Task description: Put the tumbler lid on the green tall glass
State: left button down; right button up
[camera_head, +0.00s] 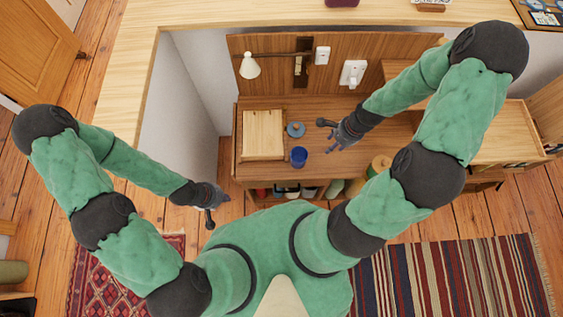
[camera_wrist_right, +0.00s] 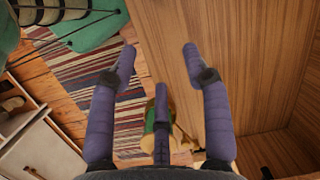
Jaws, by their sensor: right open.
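A flat, round blue-grey disc (camera_head: 295,129), which looks like the tumbler lid, lies on the wooden desk beside a board. A blue cup (camera_head: 299,157) stands upright near the desk's front edge, just below the disc and apart from it.
A round tan object (camera_head: 380,163) is at the desk's front right. Several items sit on the shelf below. A lamp (camera_head: 249,67) is mounted on the back panel. A striped rug (camera_head: 450,280) lies in front.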

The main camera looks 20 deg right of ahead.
jog(key=s+a+f+n, duration=0.1)
jog(key=a+f+n, duration=0.2)
jog(key=a+n, duration=0.2)
jog(key=s+a+f+n+y, duration=0.1)
jog(key=a+f+n, duration=0.2)
jog(key=a, duration=0.6)
jog(key=s+a+f+n+g, duration=0.1)
jog(key=a+f+n, duration=0.2)
jog(key=a+n, duration=0.5)
jog(key=shift+y, duration=0.3)
